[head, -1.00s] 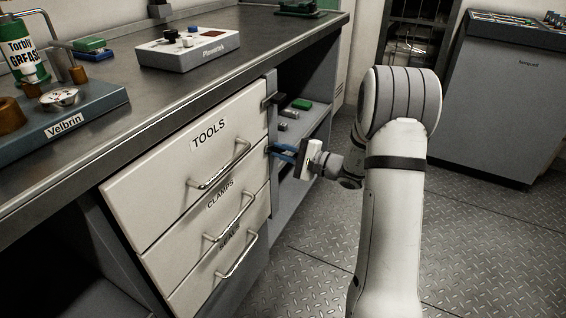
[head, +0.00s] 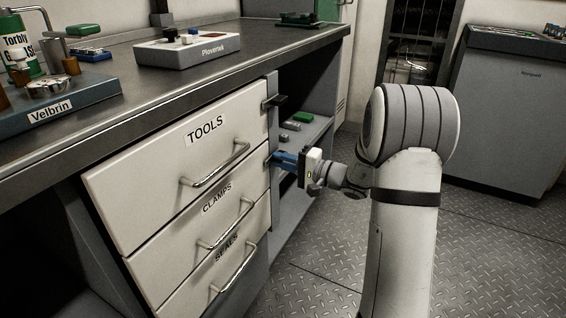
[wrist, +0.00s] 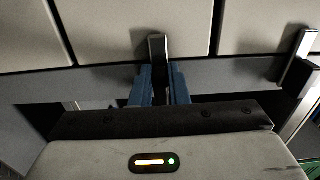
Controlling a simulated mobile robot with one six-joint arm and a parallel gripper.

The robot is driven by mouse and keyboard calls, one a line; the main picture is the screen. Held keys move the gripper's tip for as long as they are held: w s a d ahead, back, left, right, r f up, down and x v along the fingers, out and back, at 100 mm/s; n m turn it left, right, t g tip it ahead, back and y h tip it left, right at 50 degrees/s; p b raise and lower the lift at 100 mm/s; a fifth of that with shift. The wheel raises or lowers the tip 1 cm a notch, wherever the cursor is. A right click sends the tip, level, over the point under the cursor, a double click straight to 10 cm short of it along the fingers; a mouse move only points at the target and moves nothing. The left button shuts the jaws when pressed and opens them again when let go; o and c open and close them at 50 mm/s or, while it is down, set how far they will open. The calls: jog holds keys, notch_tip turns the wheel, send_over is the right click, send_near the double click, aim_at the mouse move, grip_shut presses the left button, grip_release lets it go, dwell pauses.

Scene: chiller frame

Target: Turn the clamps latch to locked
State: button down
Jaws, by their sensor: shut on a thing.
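The clamps drawer (head: 222,222) is the middle one of three white drawers and is closed. Its latch (wrist: 157,47) shows in the wrist view as a small dark-grey bar, with one end over the drawer's edge. The blue fingers of my gripper (wrist: 160,88) are shut on the latch's near end, one on each side. In the head view my gripper (head: 284,160) is at the right edge of the clamps drawer, where the fingers hide most of the latch. The exact angle of the latch is hard to tell there.
The tools drawer (head: 150,165) above has a dark latch (head: 275,101) sticking out to the right. The seals drawer (head: 185,285) is below. An open shelf bay with a green block (head: 303,117) lies behind my gripper. The worktop overhangs the drawers. Floor to the right is clear.

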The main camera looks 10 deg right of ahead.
jog(key=c, duration=1.4)
grip_release()
jog(key=p+v, duration=0.2)
jog(key=v, duration=0.5)
jog(key=shift+s+d, duration=0.25)
jog(key=shift+d, duration=0.05)
